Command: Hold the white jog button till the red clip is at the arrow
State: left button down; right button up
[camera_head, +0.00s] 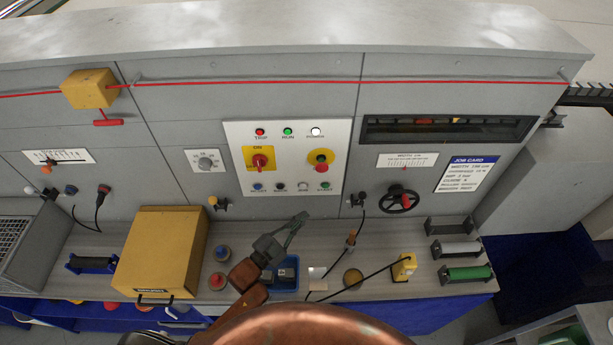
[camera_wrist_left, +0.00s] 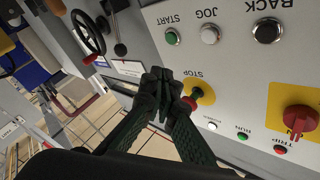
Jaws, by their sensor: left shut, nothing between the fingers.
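The white jog button (camera_head: 303,187) is in the lower row of the white control panel (camera_head: 233,135). In the left wrist view the jog button (camera_wrist_left: 210,34) is labelled JOG, between START (camera_wrist_left: 172,37) and BACK (camera_wrist_left: 267,31). My left gripper (camera_head: 301,219) is shut and empty, its tips just below the panel in the head view. In the wrist view its fingertips (camera_wrist_left: 161,80) are apart from the jog button in the picture. A small red piece, likely the red clip (camera_head: 456,120), shows in the dark window slot (camera_head: 375,132). I cannot make out the arrow. My right gripper is not in view.
A red stop button (camera_head: 321,159) on yellow and a red rotary switch (camera_head: 259,161) are on the panel. A black handwheel (camera_head: 398,200) is to the right. A yellow box (camera_head: 160,250), a blue tray (camera_head: 294,282) and rollers (camera_head: 466,273) stand on the bench.

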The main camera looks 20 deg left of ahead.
aim_at(303, 187)
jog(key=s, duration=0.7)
pick_arm(q)
jog(key=w+a+b, duration=0.2)
jog(key=w+b, duration=0.1)
jog(key=w, duration=0.5)
jog(key=shift+a+r, duration=0.15)
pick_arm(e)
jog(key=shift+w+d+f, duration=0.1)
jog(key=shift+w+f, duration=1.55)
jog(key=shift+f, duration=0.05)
pick_arm(q)
jog(key=shift+w, duration=0.15)
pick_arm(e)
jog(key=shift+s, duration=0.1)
pick_arm(q)
jog(key=shift+w+a, duration=0.15)
jog(key=shift+w, duration=0.1)
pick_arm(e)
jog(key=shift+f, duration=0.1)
